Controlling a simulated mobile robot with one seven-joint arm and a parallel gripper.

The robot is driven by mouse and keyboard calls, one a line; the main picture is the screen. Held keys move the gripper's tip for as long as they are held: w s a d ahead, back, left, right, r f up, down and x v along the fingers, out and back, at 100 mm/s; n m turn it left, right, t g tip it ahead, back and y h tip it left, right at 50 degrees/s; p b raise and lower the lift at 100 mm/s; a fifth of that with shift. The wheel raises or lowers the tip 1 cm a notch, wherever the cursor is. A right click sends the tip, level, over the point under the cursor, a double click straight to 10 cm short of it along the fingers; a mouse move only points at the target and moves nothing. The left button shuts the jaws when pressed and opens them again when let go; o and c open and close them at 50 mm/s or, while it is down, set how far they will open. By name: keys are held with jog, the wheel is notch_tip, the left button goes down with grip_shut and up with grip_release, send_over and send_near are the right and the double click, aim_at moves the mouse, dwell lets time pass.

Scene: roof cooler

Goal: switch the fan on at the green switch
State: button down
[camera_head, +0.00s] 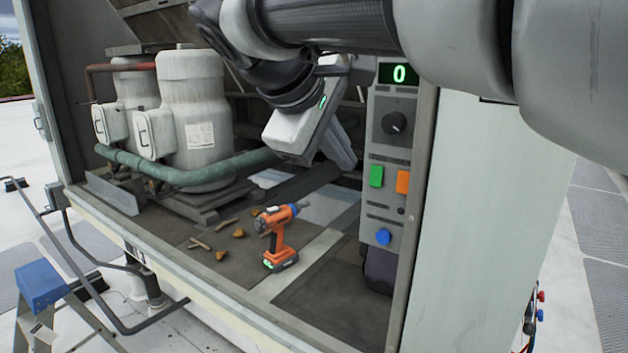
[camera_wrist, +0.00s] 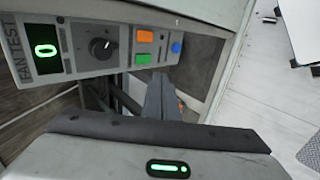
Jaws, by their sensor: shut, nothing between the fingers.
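The green switch (camera_head: 376,176) sits on the grey control panel (camera_head: 378,208), left of an orange switch (camera_head: 403,182). In the wrist view the green switch (camera_wrist: 144,59) is below the orange switch (camera_wrist: 145,36). The display (camera_head: 399,74) at the panel's top reads 0, with a black knob (camera_head: 394,122) under it. My gripper (camera_head: 345,160) is shut and empty, to the left of the green switch. In the wrist view its fingertips (camera_wrist: 158,80) lie close beside the green switch; I cannot tell whether they touch. No fan is clearly visible.
A blue button (camera_head: 383,236) is lower on the panel. An orange drill (camera_head: 278,238) stands on the cabinet floor near small brown scraps. Two grey compressors (camera_head: 192,120) and a green pipe (camera_head: 190,175) are at left. A pale cabinet side (camera_head: 475,230) borders the panel at right.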

jog(key=shift+w+a+r, duration=0.15)
jog(key=shift+r, duration=0.05)
send_near(375, 185)
jog(key=f+x, duration=0.1)
jog(key=x, duration=0.3)
jog(key=shift+w+d+f, duration=0.1)
jog(key=shift+w+d, duration=0.25)
jog(key=shift+w, duration=0.1)
